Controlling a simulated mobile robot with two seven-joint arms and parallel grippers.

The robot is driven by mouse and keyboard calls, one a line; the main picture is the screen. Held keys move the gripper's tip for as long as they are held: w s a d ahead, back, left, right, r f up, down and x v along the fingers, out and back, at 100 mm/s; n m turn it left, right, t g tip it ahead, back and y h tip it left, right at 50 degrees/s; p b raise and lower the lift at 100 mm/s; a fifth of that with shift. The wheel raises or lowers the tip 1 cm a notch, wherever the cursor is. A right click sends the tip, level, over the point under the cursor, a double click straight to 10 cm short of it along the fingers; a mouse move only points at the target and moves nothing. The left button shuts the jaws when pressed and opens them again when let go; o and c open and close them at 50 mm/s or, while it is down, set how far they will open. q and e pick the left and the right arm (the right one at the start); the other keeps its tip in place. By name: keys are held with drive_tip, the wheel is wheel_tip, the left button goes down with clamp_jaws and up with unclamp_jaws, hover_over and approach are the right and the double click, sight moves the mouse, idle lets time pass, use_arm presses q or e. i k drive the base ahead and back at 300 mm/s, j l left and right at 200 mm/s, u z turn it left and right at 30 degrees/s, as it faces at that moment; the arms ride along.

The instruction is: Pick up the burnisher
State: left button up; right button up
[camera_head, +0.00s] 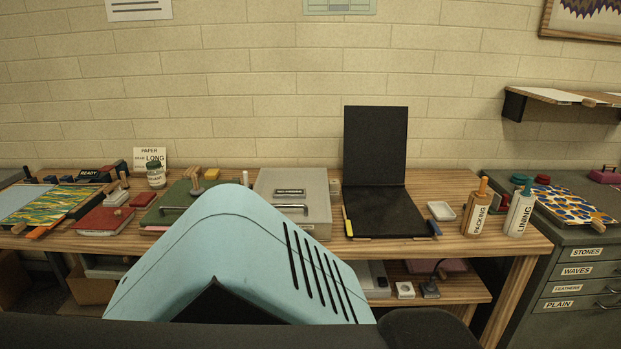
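I cannot make out for certain which item is the burnisher. A small tan wooden-looking piece (195,181) stands on the green board (172,213) at the left of the wooden bench. A thin yellow item (348,227) and a dark blue-tipped item (436,228) lie at the left and right front corners of an opened black folder (386,209). Neither of my grippers is in view. A large light blue shell, which appears to be part of my own body, covers the front middle of the bench and hides what lies behind it.
A grey box (292,191) sits mid-bench. Red books (104,221) and a marbled tray (50,207) are at left. A drawer cabinet (580,275) is at right. A small white dish (441,211) has some clear wood around it.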

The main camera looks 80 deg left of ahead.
sight(197, 191)
drive_tip(key=u, duration=3.35)
